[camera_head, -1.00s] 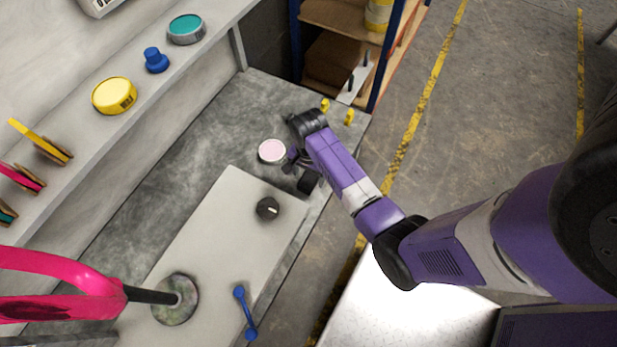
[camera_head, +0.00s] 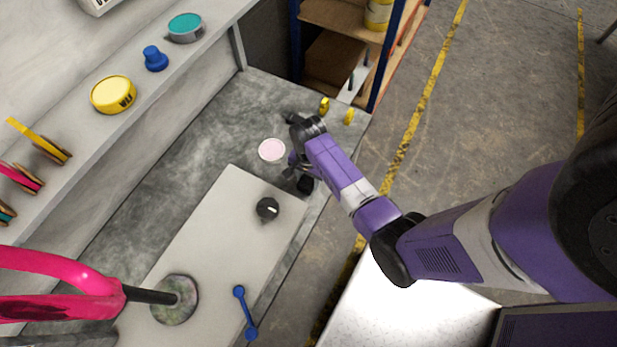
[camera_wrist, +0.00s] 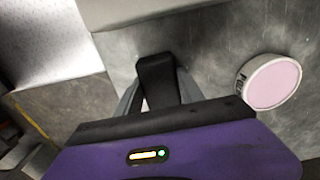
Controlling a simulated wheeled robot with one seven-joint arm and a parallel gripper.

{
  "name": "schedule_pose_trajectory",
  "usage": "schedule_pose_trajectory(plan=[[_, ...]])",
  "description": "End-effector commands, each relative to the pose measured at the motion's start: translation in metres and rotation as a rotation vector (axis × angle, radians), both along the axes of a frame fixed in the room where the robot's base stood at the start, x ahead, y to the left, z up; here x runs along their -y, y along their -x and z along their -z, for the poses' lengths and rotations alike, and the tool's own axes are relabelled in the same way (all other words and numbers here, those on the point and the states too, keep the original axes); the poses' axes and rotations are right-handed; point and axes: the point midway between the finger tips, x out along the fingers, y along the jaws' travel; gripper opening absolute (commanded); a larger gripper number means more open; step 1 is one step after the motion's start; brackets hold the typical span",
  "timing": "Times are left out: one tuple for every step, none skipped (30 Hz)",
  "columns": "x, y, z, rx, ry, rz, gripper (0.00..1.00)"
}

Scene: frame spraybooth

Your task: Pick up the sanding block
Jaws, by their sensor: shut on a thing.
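The sanding block appears as a dark, rounded block (camera_wrist: 158,76) between the two grey fingers in the wrist view. My gripper (camera_wrist: 158,98) is shut on it. In the head view my gripper (camera_head: 299,168) is low over the right edge of the grey bench, partly hidden under my wrist. The dark block (camera_head: 305,185) shows at its lower side there. I cannot tell whether the block touches the bench.
A pink-lidded tin (camera_head: 272,150) stands close left of my gripper; it also shows in the wrist view (camera_wrist: 272,82). A pale board (camera_head: 215,240) carries a black knob (camera_head: 267,208) and blue handle (camera_head: 245,312). A pink frame (camera_head: 60,285) stands lower left. Yellow pieces (camera_head: 325,105) lie beyond.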

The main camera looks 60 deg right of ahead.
Motion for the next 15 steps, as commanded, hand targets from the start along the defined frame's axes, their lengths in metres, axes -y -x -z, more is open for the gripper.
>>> schedule_pose_trajectory(plan=[[0.0, 0.0, 0.0, 0.0, 0.0, 0.0, 0.01], [0.0, 0.0, 0.0, 0.0, 0.0, 0.0, 0.01], [0.0, 0.0, -0.001, 0.0, 0.0, 0.0, 0.01], [0.0, 0.0, -0.001, 0.0, 0.0, 0.0, 0.01], [0.0, 0.0, -0.002, 0.0, 0.0, 0.0, 0.01], [0.0, 0.0, -0.004, 0.0, 0.0, 0.0, 0.01], [0.0, 0.0, -0.006, 0.0, 0.0, 0.0, 0.01], [0.0, 0.0, -0.008, 0.001, 0.0, 0.0, 0.01], [0.0, -0.001, -0.012, 0.001, 0.001, 0.0, 0.01], [0.0, -0.001, -0.016, 0.002, 0.001, 0.0, 0.01], [0.0, -0.001, -0.02, 0.002, 0.001, 0.0, 0.01], [0.0, -0.001, -0.027, 0.002, 0.002, 0.0, 0.01], [0.0, -0.001, -0.033, 0.003, 0.002, 0.0, 0.01], [0.0, -0.001, -0.04, 0.003, 0.002, 0.0, 0.01], [0.001, -0.001, -0.051, 0.004, 0.003, 0.0, 0.01]])
